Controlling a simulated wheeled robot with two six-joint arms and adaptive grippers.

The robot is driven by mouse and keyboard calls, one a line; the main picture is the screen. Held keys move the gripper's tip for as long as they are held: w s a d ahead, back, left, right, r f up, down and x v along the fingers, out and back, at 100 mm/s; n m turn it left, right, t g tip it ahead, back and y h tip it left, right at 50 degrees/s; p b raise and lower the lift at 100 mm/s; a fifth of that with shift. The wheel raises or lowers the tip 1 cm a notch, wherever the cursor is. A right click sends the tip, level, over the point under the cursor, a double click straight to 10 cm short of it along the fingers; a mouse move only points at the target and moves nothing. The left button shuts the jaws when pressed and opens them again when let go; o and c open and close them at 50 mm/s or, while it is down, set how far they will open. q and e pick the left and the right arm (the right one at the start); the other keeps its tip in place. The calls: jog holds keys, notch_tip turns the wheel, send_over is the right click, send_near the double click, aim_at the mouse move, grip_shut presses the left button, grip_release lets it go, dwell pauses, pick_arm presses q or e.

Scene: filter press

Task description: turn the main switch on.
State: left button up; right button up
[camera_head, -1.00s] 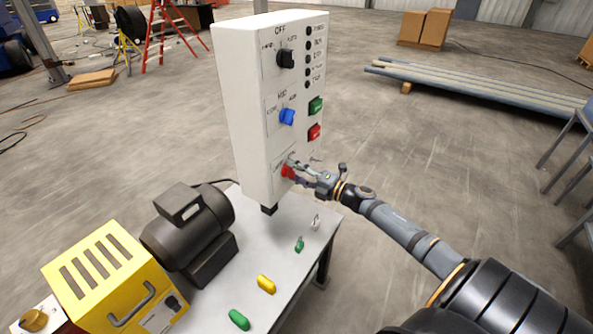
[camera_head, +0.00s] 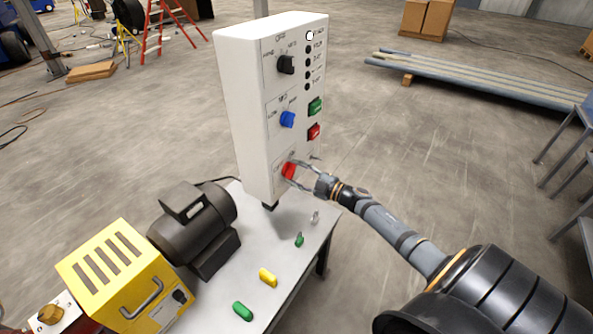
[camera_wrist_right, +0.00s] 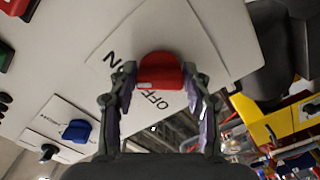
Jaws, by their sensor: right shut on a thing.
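The main switch is a red knob (camera_head: 289,171) low on the front of the white control panel (camera_head: 250,110). In the right wrist view the red knob (camera_wrist_right: 160,70) sits between the two fingers of my right gripper (camera_wrist_right: 160,82), beside a label with ON and OFF lettering. My right gripper (camera_head: 303,175) is shut on the knob, reaching in from the right. The top indicator lamp (camera_head: 310,36) on the panel is white; the lamps below it are dark. My left gripper is not in view.
Above the red knob are a blue selector (camera_head: 287,119), a black selector (camera_head: 286,65), and green and red push buttons (camera_head: 314,106). A black motor (camera_head: 195,225), a yellow box (camera_head: 122,275) and several small coloured parts stand on the table (camera_head: 225,270).

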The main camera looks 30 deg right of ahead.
jog(key=shift+m, duration=0.7)
jog(key=o, duration=1.2)
jog(key=shift+f, duration=0.1)
jog(key=shift+c, duration=0.2)
jog(key=v, duration=1.2)
